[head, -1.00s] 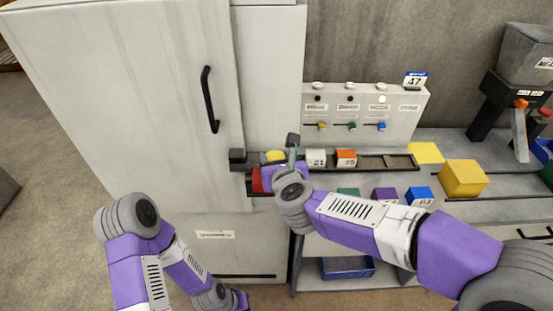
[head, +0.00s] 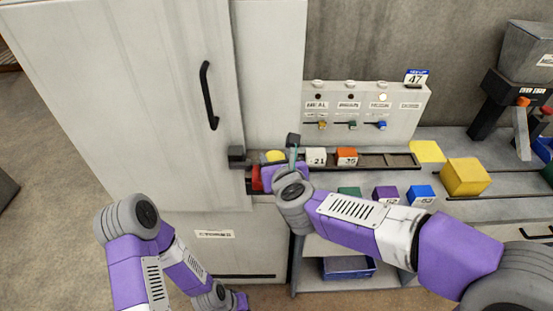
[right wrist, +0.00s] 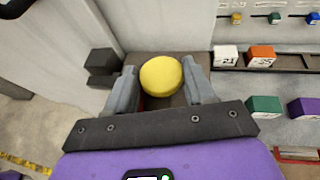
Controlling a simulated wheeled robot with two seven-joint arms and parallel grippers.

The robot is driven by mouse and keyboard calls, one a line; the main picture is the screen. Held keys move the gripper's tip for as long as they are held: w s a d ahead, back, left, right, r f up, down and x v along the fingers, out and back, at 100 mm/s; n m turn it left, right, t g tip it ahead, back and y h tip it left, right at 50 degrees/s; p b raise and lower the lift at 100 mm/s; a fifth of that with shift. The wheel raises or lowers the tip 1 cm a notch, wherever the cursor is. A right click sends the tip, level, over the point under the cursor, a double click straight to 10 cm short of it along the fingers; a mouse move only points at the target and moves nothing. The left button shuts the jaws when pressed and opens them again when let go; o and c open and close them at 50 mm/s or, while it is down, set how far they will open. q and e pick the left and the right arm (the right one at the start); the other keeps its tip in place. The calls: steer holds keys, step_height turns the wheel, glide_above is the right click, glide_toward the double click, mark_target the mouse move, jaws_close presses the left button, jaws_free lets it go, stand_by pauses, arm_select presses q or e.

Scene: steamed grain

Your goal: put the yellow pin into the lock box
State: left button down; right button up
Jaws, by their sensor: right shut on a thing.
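The yellow pin (right wrist: 161,76) shows as a round yellow top between the two grey fingers of my right gripper (right wrist: 163,88) in the right wrist view. The fingers are shut on it, one on each side. In the head view its top (head: 275,156) shows just beyond my right gripper (head: 270,165), at the left end of the rail. A red part (head: 257,179) shows below it, mostly hidden by the hand. I cannot clearly pick out the lock box; a dark grey block (head: 237,156) sits on the cabinet door's edge just left.
The rail (head: 385,160) holds a white block (head: 316,157) and an orange block (head: 347,157) right of my gripper. Green, purple and blue blocks lie in front. A large yellow block (head: 464,177) stands further right. The tall cabinet (head: 130,90) bounds the left side.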

steer(key=shift+f, duration=0.1)
steer(key=o, duration=0.9)
steer(key=shift+c, duration=0.2)
steer(key=shift+s, duration=0.15)
steer(key=p+v, duration=0.3)
steer(key=v, duration=0.8)
steer(key=shift+p, duration=0.3)
